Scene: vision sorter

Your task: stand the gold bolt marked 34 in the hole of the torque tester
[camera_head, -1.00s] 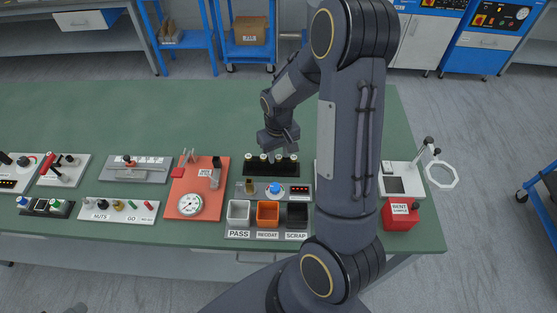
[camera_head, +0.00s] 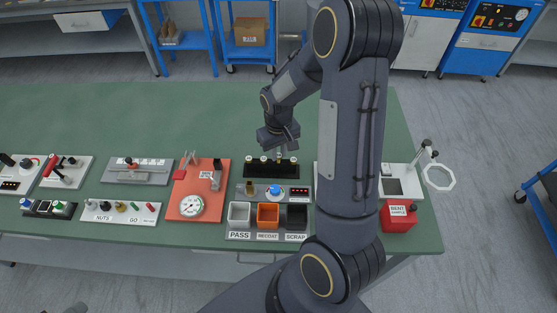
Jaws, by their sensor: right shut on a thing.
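A black rack (camera_head: 258,172) stands on the green bench and holds several bolts with pale gold heads (camera_head: 263,159) in a row. The marks on the bolts are too small to read, so I cannot tell which is 34. My right gripper (camera_head: 281,148) points down over the rack's right half, shut on one of these bolts (camera_head: 279,157), its body partly hidden. I cannot tell for certain which device is the torque tester. A grey unit with a blue knob (camera_head: 274,190) and red display stands in front of the rack. My left gripper is not in view.
Grey, orange and black bins marked PASS (camera_head: 239,213), RECOAT (camera_head: 268,215) and SCRAP (camera_head: 297,217) stand at the front. An orange plate with a dial (camera_head: 191,206) is to their left. A red box (camera_head: 397,217) is at right. The bench's back left is clear.

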